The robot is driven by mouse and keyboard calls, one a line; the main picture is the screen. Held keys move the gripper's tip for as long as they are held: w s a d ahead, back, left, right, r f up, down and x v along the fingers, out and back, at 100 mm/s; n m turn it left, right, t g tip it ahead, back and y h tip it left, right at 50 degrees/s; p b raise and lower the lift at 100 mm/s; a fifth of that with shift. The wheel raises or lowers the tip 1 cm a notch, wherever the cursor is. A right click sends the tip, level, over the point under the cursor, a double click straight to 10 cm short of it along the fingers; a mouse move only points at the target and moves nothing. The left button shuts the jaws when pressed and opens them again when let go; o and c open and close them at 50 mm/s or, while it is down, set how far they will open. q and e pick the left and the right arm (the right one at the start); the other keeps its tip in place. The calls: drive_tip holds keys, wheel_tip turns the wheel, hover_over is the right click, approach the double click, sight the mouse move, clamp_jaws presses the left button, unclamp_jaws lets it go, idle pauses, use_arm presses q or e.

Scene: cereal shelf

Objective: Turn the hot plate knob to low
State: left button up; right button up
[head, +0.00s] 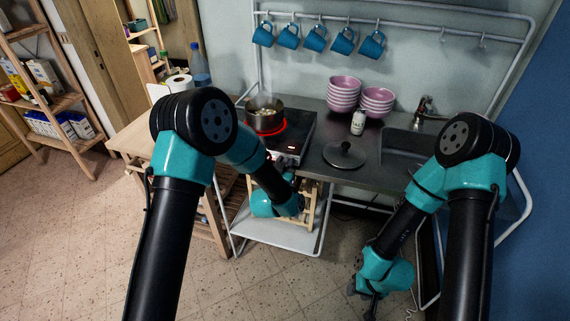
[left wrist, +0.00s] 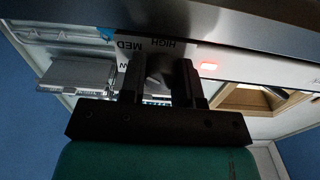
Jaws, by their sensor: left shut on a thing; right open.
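The hot plate (head: 300,131) sits on the counter with a glowing red ring under a pot (head: 264,114). Its front panel carries a dark knob (left wrist: 158,70), seen close up in the left wrist view. The labels HIGH and MED and a partly covered W show around the knob. My left gripper (left wrist: 159,83) is shut on the knob, one finger on each side. In the head view my left gripper (head: 296,190) is below the hot plate's front edge and the knob cannot be made out. Which label the knob points to is unclear. My right gripper (head: 364,293) hangs low, open and empty.
On the counter are a pan lid (head: 344,155), a white bottle (head: 358,122), pink bowls (head: 343,95) and a sink (head: 405,143). A white lower shelf (head: 285,237) lies under the counter.

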use_arm(q)
drive_tip(key=n, duration=0.5)
drive_tip(key=shift+n, duration=0.3)
drive_tip(key=n, duration=0.5)
drive_tip(key=shift+n, duration=0.3)
drive_tip(key=o, duration=0.9)
drive_tip(key=shift+o, duration=0.2)
drive_tip(key=shift+f, duration=0.1)
drive_tip(key=shift+a+f, duration=0.1)
